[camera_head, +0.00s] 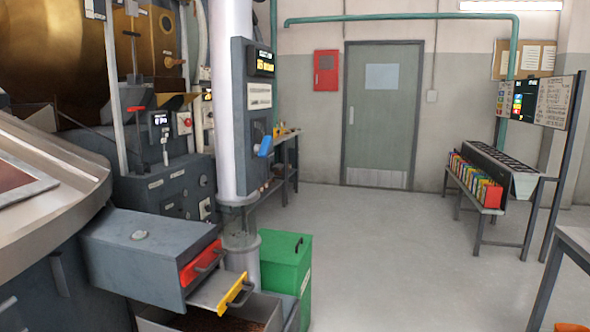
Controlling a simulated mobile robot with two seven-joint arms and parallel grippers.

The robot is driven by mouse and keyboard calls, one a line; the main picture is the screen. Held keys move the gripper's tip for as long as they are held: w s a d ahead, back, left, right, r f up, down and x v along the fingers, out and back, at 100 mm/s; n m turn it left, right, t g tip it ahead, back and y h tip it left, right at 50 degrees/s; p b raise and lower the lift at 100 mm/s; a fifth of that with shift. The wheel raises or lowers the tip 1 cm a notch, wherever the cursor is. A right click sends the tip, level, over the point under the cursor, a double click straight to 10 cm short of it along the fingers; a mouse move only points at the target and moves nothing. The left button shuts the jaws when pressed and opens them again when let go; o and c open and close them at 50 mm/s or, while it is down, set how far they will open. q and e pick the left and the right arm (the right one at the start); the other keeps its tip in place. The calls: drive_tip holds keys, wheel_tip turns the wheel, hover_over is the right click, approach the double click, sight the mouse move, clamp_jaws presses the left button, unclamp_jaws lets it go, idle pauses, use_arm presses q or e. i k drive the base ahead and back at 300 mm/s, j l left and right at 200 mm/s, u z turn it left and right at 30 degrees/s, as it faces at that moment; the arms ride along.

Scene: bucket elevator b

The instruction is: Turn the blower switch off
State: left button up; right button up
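A tall grey control panel (260,100) is fixed to the white vertical pipe (228,100) left of centre. It has a small display with yellow digits (264,66) at the top and a white label plate (259,95) below. A blue switch handle (265,146) sticks out low on this panel, tilted. Another panel (163,131) to the left carries a small display, a lever and a red button (184,122). The label text is too small to read, so I cannot tell which control is marked for the blower. Neither of my grippers is in view.
A grey machine box (140,250) with red and yellow handled drawers stands at the front left. A green bin (287,268) stands beside it, below the pipe. A bench with colourful packages (474,182) is at the right. The middle floor (370,235) up to the door (382,115) is clear.

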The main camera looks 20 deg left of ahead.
sight(274, 167)
drive_tip(key=i+l, duration=0.1)
drive_tip(key=i, duration=2.25)
drive_tip(key=i+u, duration=0.2)
drive_tip(key=i+j, duration=0.05)
